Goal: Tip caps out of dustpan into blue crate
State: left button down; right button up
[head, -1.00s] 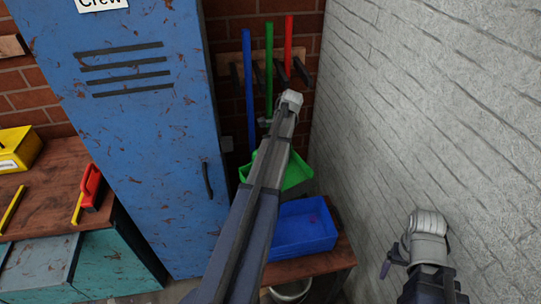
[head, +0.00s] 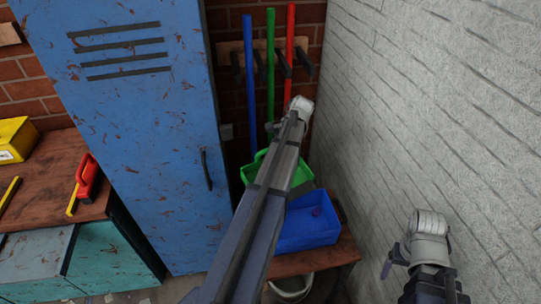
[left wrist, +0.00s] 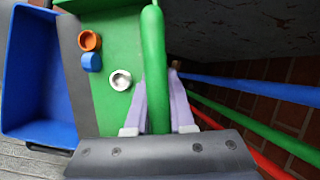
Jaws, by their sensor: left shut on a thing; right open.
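The green dustpan (head: 300,174) is in the head view, partly behind my left arm. It is at the back edge of the blue crate (head: 309,236). In the left wrist view, my left gripper (left wrist: 158,105) is shut on the dustpan's green handle (left wrist: 153,45). An orange cap (left wrist: 89,40), a blue cap (left wrist: 91,62) and a silver cap (left wrist: 121,80) lie in the pan. The crate (left wrist: 32,75) is left of the pan there. My right gripper (head: 390,264) is open and empty, near the grey wall.
The crate stands on a wooden bench (head: 330,257) with a metal bucket (head: 290,288) below. A blue locker (head: 135,140) is to the left and a grey wall (head: 430,120) to the right. Blue, green and red poles (head: 290,50) hang behind the dustpan.

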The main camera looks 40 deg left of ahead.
pick_arm(q)
jog(key=shift+s+d+r+y, duration=0.25)
jog(key=shift+d+r+y, duration=0.25)
jog(key=shift+d+r, duration=0.1)
jog(key=shift+s+d+r+n+t+y+p, duration=0.15)
jog(key=shift+s+d+r+t+y+p, duration=0.1)
jog(key=shift+d+r+y, duration=0.25)
jog(key=shift+s+d+r+n+t+y+p, duration=0.15)
jog(key=shift+d+r+y+p, duration=0.1)
jog(key=shift+d+r+y, duration=0.25)
jog(key=s+d+r+n+y+b, duration=0.1)
jog(key=s+d+y+b, duration=0.1)
jog(key=d, duration=0.3)
jog(key=s+d+r+n+t+y+b, duration=0.1)
jog(key=s+d+r+y+b, duration=0.1)
jog(key=d+y+b, duration=0.2)
jog(key=s+d+r+t+y+b, duration=0.1)
jog(key=s+d+y+b, duration=0.1)
jog(key=d, duration=0.5)
jog(key=shift+s+d+r+n+y+b, duration=0.15)
jog(key=shift+d+r+n+y+b, duration=0.2)
jog(key=shift+y+b, duration=0.45)
jog(key=shift+f, duration=0.1)
dwell(0.8)
